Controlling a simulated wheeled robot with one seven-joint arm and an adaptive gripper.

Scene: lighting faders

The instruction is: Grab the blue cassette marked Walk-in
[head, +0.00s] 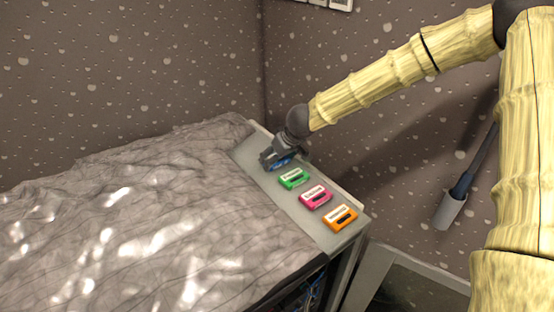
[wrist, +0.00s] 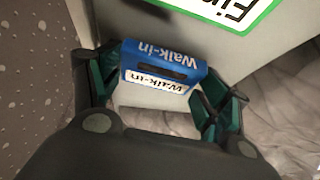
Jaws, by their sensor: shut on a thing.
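The blue cassette (wrist: 163,68) shows in the wrist view with "Walk-in" on its edge and on a white label. It sits between the two fingers of my gripper (wrist: 165,90), which is shut on it. In the head view, my gripper (head: 280,158) is at the far end of the grey ledge, and only a little blue of the cassette shows under it. I cannot tell whether the cassette still touches the ledge.
Green (head: 294,178), pink (head: 316,197) and orange (head: 340,217) cassettes lie in a row along the grey ledge (head: 335,240). A crumpled grey cover (head: 130,220) spreads left of it. A speckled wall stands behind. A grey holder (head: 449,210) hangs at right.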

